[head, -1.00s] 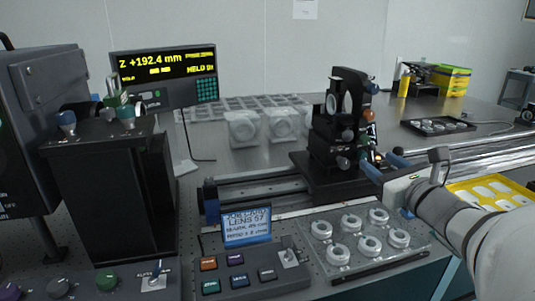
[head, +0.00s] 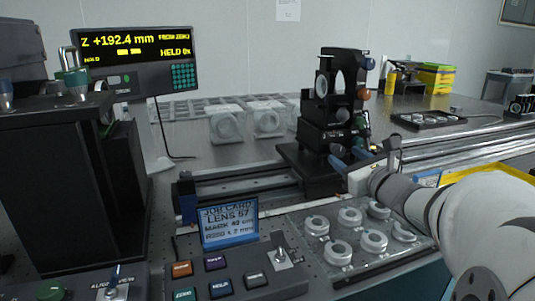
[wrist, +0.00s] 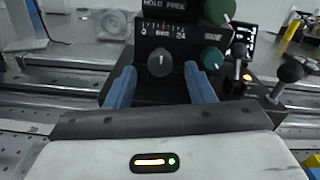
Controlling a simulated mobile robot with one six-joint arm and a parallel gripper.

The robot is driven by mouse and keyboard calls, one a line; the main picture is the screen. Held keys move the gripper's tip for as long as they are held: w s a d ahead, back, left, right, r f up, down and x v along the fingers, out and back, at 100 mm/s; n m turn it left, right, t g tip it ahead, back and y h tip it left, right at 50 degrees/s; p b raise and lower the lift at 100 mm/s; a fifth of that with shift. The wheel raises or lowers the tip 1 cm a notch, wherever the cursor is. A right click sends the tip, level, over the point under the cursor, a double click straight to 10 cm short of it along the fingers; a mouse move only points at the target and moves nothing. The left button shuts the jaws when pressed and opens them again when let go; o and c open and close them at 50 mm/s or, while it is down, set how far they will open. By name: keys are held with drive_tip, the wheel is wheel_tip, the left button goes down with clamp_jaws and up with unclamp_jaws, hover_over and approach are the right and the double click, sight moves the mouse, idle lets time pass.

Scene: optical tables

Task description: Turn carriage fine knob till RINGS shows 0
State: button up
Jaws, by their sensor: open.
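The black carriage (head: 318,136) stands on the rail with its optics mount on top. I cannot read which is the fine knob. My gripper (head: 350,160) is at the carriage's front. In the wrist view its two blue fingers (wrist: 158,84) are open, one on each side of the grey knob, with gaps and nothing held. No RINGS reading is legible in any view.
A readout (head: 135,55) shows Z +192.4 mm and HELD. A job card (head: 229,222) stands behind a button box (head: 225,275). A tray of rings (head: 360,232) lies below my arm. Black ball-ended levers (wrist: 290,70) stand close right of the knobs.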

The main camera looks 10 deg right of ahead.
drive_tip(key=shift+w+a, duration=0.15)
drive_tip(key=shift+w, duration=0.85)
drive_tip(key=shift+c, duration=0.2)
drive_tip(key=c, duration=1)
drive_tip(key=shift+o, duration=0.2)
drive_tip(key=shift+f+m+b, duration=0.1)
drive_tip(key=shift+m+b, duration=0.25)
drive_tip(key=shift+m, duration=0.15)
